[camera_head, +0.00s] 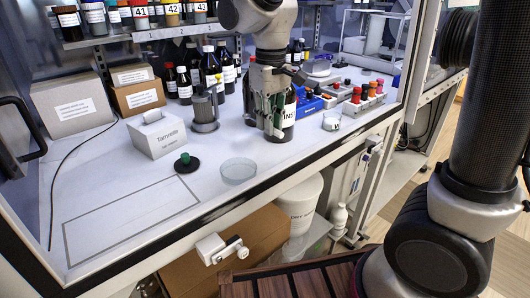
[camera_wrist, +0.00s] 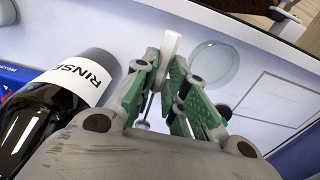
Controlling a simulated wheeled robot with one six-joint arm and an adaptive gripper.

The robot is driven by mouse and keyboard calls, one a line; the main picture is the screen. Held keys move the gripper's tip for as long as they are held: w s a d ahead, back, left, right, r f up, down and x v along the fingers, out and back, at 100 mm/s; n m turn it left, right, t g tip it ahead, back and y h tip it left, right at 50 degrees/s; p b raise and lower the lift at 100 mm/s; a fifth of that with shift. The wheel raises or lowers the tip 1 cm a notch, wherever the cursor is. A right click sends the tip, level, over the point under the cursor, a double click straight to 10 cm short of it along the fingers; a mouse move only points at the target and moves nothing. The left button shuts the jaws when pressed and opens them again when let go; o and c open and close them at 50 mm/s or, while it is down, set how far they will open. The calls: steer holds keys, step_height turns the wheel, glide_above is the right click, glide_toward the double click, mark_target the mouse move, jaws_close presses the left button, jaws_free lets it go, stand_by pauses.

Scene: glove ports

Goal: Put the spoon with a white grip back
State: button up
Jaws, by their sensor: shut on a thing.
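My gripper (camera_head: 268,130) is in front of the rinse bottle, over the white bench. In the wrist view its green-padded fingers (camera_wrist: 172,82) are shut on the white grip (camera_wrist: 170,48) of the spoon. A thin metal shaft (camera_wrist: 149,104) and a small shiny end (camera_wrist: 143,124) show between and below the fingers; the rest is hidden by them. In the head view I cannot make out the spoon behind the fingers. The dark bottle with a white RINSE label (camera_wrist: 75,82) stands close beside my gripper; it also shows in the head view (camera_head: 289,112).
A grey cylindrical holder (camera_head: 205,112), a white tissue box (camera_head: 157,136), a green-knobbed black disc (camera_head: 186,163) and a round glass dish (camera_head: 238,171) stand to the left. A blue box (camera_head: 308,103) and a capped vial rack (camera_head: 362,102) are right. The outlined rectangle (camera_head: 130,215) is empty.

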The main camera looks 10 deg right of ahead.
mark_target(269, 159)
step_height(269, 159, down, 8)
steer(key=shift+f, duration=0.1)
steer(key=shift+f, duration=0.15)
steer(key=o, duration=0.8)
steer(key=shift+c, duration=0.2)
step_height(269, 159, up, 12)
steer(key=shift+r, duration=0.2)
steer(key=s+d+r+m+t, duration=0.1)
steer(key=s+d+r+m, duration=0.15)
steer(key=d, duration=0.55)
steer(key=s+d+r+m+t, duration=0.1)
steer(key=s+d, duration=0.3)
steer(key=d, duration=0.4)
steer(key=s+d+f+m+t, duration=0.2)
steer(key=s+d, duration=0.6)
steer(key=s, duration=0.1)
steer(key=shift+s+d, duration=0.2)
steer(key=shift+d, duration=0.2)
